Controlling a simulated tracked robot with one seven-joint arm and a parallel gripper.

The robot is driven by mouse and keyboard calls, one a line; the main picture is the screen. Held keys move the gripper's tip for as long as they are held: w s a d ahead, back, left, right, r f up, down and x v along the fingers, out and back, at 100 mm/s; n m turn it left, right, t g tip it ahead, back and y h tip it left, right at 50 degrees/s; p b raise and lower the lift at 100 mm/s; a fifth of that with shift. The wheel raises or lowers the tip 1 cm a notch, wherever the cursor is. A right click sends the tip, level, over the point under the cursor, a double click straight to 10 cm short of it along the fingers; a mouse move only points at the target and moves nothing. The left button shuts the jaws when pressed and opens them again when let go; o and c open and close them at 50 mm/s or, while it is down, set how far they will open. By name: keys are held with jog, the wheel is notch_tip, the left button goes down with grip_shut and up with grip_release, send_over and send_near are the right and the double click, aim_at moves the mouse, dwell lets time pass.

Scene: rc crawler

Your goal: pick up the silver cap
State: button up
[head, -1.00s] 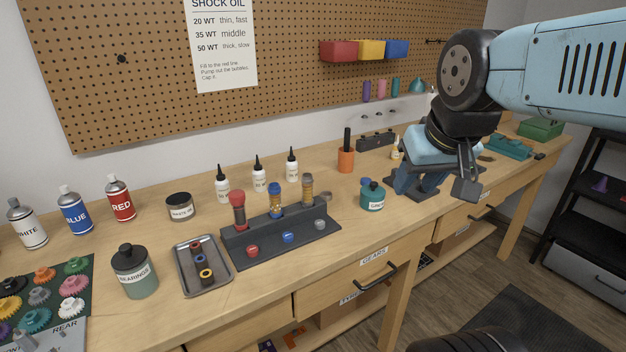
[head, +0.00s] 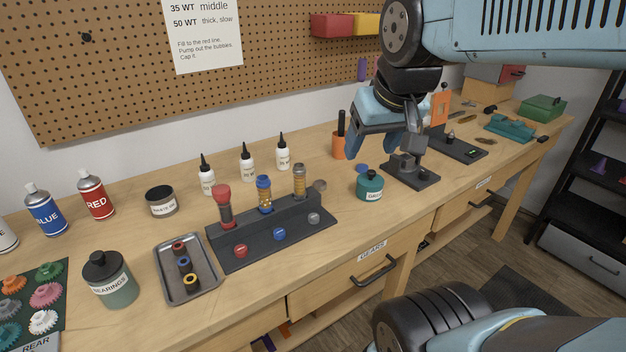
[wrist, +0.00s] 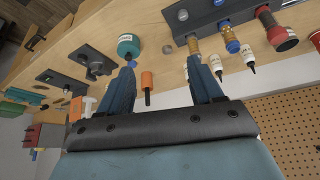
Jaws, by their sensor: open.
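The silver cap (head: 314,218) sits at the right end of the black shock stand's front row, right of a blue cap (head: 280,234) and a red cap (head: 240,250). In the wrist view the silver cap (wrist: 183,15) shows near the top edge, on the stand. My gripper (head: 385,146) is open and empty above the bench, to the right of and beyond the stand. In the wrist view my gripper's (wrist: 163,62) two blue fingers are spread apart with nothing held between them. The silver cap is clear of the fingers.
The black stand (head: 222,255) holds three upright shocks behind the caps. A grey disc (head: 320,186) lies by its right end. A teal grease jar (head: 369,186) and an orange holder (head: 338,147) stand nearby. Several white bottles (head: 247,163) stand behind. A metal tray (head: 210,287) lies left.

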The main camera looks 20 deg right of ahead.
jog(key=shift+o, duration=0.3)
jog(key=w+f+g, duration=0.2)
jog(key=w, duration=1.2)
jog(key=shift+w+a+g, duration=0.25)
jog(key=shift+a+g, duration=0.05)
jog(key=shift+g, duration=0.1)
jog(key=g, duration=0.3)
send_over(320, 183)
notch_tip(320, 183, down, 9)
jog(key=shift+n, duration=0.3)
notch_tip(320, 183, down, 14)
jog(key=shift+r, duration=0.15)
jog(key=c, duration=1.1)
jog(key=shift+r, duration=0.15)
